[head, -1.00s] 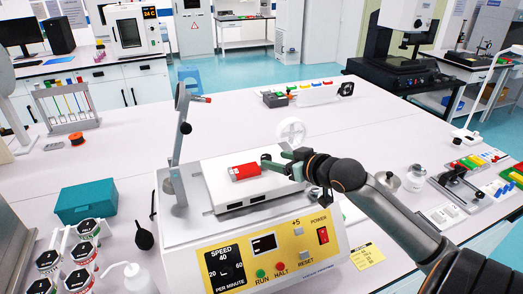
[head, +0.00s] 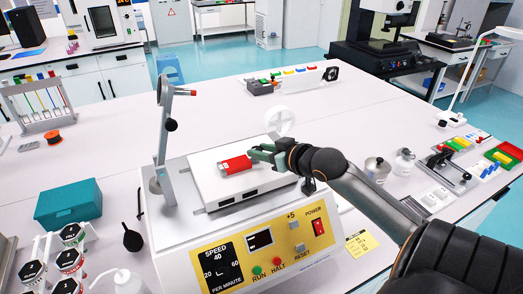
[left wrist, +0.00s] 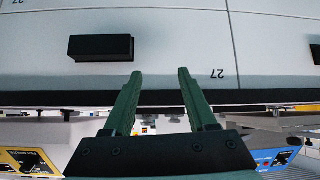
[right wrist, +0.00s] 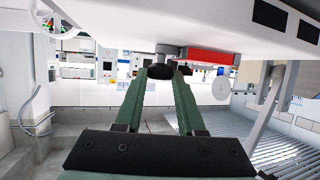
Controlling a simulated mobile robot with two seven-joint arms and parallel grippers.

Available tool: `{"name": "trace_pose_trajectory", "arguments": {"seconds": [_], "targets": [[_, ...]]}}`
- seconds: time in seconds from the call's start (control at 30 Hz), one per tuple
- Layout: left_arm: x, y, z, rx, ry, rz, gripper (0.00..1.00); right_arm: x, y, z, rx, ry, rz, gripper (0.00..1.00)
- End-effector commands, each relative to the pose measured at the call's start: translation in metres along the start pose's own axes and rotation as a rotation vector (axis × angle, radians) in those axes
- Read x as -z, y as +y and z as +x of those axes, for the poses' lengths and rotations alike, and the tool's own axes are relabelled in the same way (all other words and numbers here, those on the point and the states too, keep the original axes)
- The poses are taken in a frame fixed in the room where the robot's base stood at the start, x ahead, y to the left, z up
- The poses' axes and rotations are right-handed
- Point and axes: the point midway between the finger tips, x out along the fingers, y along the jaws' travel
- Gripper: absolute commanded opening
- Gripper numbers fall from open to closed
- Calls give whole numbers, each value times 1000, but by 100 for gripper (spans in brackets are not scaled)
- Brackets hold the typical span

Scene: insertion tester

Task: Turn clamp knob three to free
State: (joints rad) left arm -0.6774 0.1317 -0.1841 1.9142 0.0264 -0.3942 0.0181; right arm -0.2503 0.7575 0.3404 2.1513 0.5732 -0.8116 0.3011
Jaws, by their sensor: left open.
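The tester (head: 270,262) has a yellow control panel and a white raised platform (head: 215,183). A red block (head: 235,164) with a white mark lies on the platform. My right gripper (head: 262,152) is at the right end of the red block. In the right wrist view, a dark round clamp knob (right wrist: 160,72) on a short silver stem sits at the tips of my right gripper (right wrist: 159,80), one finger on each side. I cannot tell whether the fingers press on it. The knob's number does not show. My left gripper (left wrist: 160,75) is open and empty, seen only in the left wrist view.
A grey upright arm (head: 163,125) stands at the tester's left, and a white wheel (head: 281,123) behind the platform. A teal box (head: 68,204) is on the left. The table behind is largely clear.

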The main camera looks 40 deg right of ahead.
Motion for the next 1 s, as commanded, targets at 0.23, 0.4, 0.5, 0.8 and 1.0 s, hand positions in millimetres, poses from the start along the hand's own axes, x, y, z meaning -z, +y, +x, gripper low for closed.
{"name": "trace_pose_trajectory", "arguments": {"seconds": [0.23,0.4,0.5,0.8,1.0], "targets": [[0,0,0,0,-1,0,57,0,0,0,0,0,0,9],[-1,0,0,0,-1,0,57,0,0,0,0,0,0,0],[-1,0,0,0,-2,0,57,0,0,0,0,0,0,0],[-1,0,0,0,-2,-1,57,-1,1,0,24,-3,-11,0],[-2,0,1,0,-2,-1,57,-1,3,0,87,-3,-38,0]]}}
